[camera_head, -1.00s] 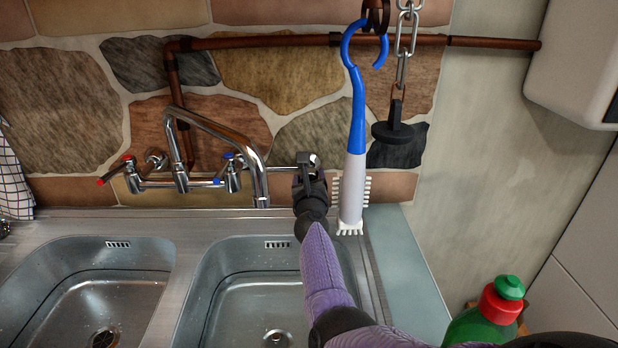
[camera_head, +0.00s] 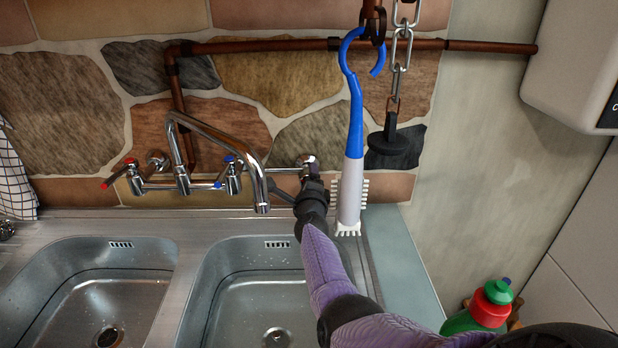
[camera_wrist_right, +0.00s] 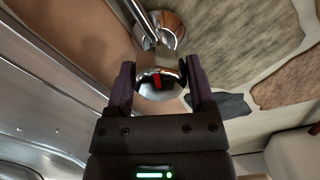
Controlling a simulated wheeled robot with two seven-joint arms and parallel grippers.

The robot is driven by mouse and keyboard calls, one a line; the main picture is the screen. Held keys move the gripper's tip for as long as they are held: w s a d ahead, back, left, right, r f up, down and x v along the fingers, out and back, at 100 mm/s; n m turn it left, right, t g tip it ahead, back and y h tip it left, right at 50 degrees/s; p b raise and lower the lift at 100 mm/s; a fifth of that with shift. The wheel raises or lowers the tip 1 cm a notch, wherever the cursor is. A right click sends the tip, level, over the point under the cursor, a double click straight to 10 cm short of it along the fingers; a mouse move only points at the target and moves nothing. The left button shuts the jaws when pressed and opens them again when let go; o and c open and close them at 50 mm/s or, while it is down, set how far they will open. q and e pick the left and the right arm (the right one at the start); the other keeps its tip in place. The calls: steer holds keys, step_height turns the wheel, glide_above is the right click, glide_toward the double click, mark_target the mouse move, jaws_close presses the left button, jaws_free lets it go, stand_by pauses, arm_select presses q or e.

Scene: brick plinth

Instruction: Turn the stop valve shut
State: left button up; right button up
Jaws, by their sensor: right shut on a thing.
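The chrome stop valve (camera_head: 309,160) sits at the wall end of a short pipe, to the right of the mixer tap. My right gripper (camera_head: 300,180) reaches up to it from below right and hides most of its handle. In the right wrist view, a rounded chrome knob with a red mark, the valve's handle (camera_wrist_right: 150,90), lies between the two dark fingers of the right gripper (camera_wrist_right: 160,76). The fingers are closed on its sides. My left gripper is in neither view.
The mixer tap (camera_head: 215,140) stands close left of the valve. A blue and white brush (camera_head: 355,130) hangs just right of my gripper, beside a black plug (camera_head: 388,142) on a chain. Two sink basins (camera_head: 262,310) lie below. A green bottle (camera_head: 485,305) stands lower right.

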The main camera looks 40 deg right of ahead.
steer(key=shift+n+p, duration=0.4)
steer(key=shift+n, duration=1.5)
steer(key=o, duration=1.2)
steer(key=p+v, duration=0.6)
steer(key=v, duration=0.4)
